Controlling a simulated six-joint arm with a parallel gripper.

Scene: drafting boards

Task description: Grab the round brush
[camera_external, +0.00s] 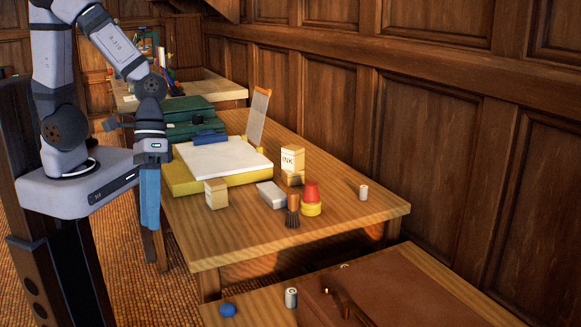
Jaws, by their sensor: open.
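The round brush (292,220) is on the wooden table, with dark bristles at the bottom and a brown handle above. It appears to stand upright, bristles down. It is right beside a red and yellow container (311,207); I cannot tell whether they touch. My gripper (150,200) hangs pointing down at the table's left edge, well to the left of the brush. Its blue fingers are open and I see nothing between them. The fingers are seen side-on, so the gap is hidden.
A grey block (271,195), a small tan box (216,194) and an ink box (292,160) stand near the brush. A white pad (225,158) on a yellow base lies behind left. A small white cylinder (363,192) stands at right. The table's front (240,235) is clear.

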